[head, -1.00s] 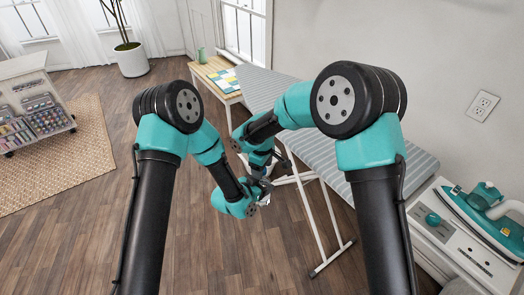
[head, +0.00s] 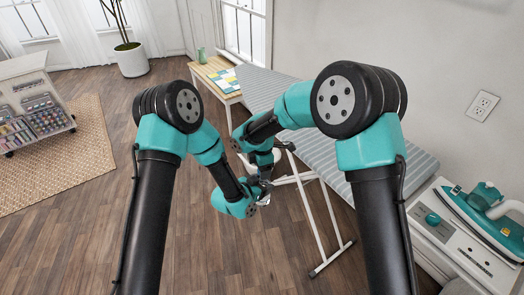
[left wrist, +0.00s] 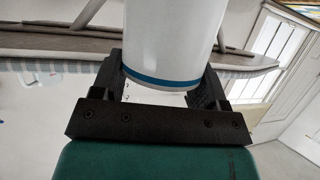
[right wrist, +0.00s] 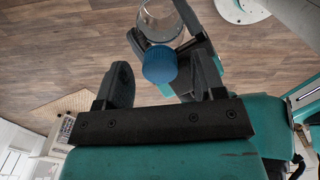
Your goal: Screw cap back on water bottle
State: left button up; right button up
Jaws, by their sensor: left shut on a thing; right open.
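My left gripper (left wrist: 160,85) is shut on the water bottle (left wrist: 172,40), a pale cylinder with a blue band that stands out between its fingers. In the right wrist view the bottle's clear body (right wrist: 160,20) shows at the top, beside a finger of my left gripper. The blue ribbed cap (right wrist: 158,65) is at the bottle's end facing my right gripper (right wrist: 161,70). The right gripper is open, its fingers apart on either side of the cap in the picture. I cannot tell whether the cap is fully seated. In the head view my arms mostly hide the bottle.
The striped ironing board (head: 300,115) stands behind and right of the grippers, its white legs (head: 325,225) close by. A teal iron (head: 480,215) rests on a white cabinet at the right. Open wooden floor (head: 225,255) lies below the grippers.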

jog(key=n, duration=0.7)
jog(key=shift+r+n, duration=0.3)
jog(key=shift+r, duration=0.1)
notch_tip(320, 180, up, 7)
jog(key=shift+r, duration=0.15)
dwell(0.4)
